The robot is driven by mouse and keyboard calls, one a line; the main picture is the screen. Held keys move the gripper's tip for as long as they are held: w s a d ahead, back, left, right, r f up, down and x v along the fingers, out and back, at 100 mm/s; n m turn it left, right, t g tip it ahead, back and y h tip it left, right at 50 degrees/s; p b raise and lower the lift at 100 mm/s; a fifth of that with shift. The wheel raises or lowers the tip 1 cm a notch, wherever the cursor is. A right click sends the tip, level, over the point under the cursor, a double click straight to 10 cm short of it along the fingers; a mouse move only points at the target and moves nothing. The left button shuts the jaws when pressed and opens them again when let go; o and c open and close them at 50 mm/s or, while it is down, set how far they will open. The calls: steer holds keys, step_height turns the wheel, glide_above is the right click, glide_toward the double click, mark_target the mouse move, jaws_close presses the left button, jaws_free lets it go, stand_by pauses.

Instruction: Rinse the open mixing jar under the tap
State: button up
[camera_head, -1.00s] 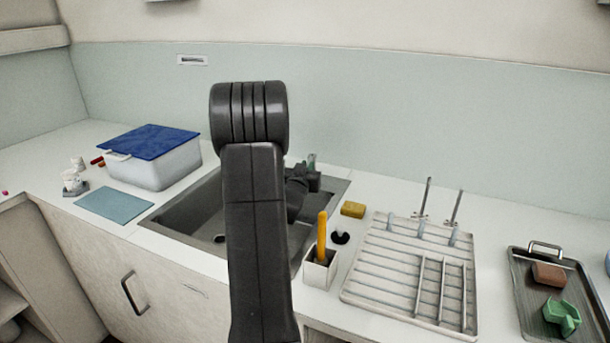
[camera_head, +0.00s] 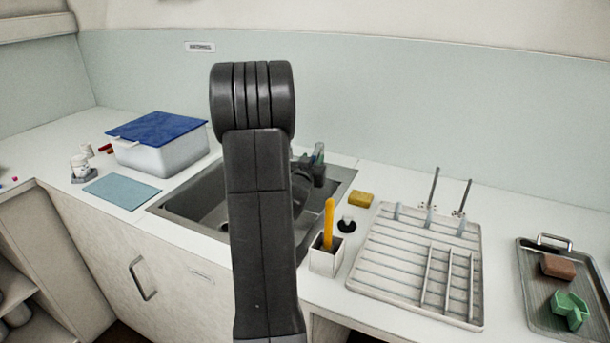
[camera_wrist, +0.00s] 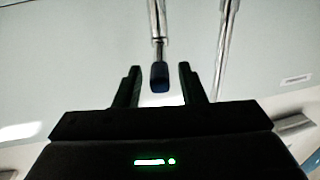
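The grey sink (camera_head: 185,215) is set in the counter, partly hidden behind my arm. My gripper (camera_wrist: 160,68) is open in the wrist view. A dark blue tip (camera_wrist: 160,77) on a chrome rod (camera_wrist: 157,20) lies between its fingers in the picture, with gaps on both sides. A second chrome rod (camera_wrist: 226,45) runs to the right; I cannot tell which parts of the tap these are. In the head view my arm hides most of the gripper and the tap. A small greenish clear thing (camera_head: 318,152) stands behind the sink. I cannot identify the open mixing jar.
A blue-lidded box (camera_head: 160,157) and a blue mat (camera_head: 121,191) are left of the sink. A white holder (camera_head: 325,261), yellow sponge (camera_head: 361,199) and drying rack (camera_head: 385,265) are on the right. A dark tray (camera_head: 535,300) holds a brown block (camera_head: 557,267) and a green piece (camera_head: 569,309).

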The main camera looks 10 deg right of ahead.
mark_target(314, 155)
steer(key=b+v, duration=0.1)
steer(key=v, duration=0.9)
steer(key=shift+s, duration=0.3)
steer(key=p+x, duration=0.2)
steer(key=x, duration=1.1)
steer(key=shift+w, duration=0.5)
steer(key=shift+d+f, duration=0.1)
steer(key=shift+f, duration=0.1)
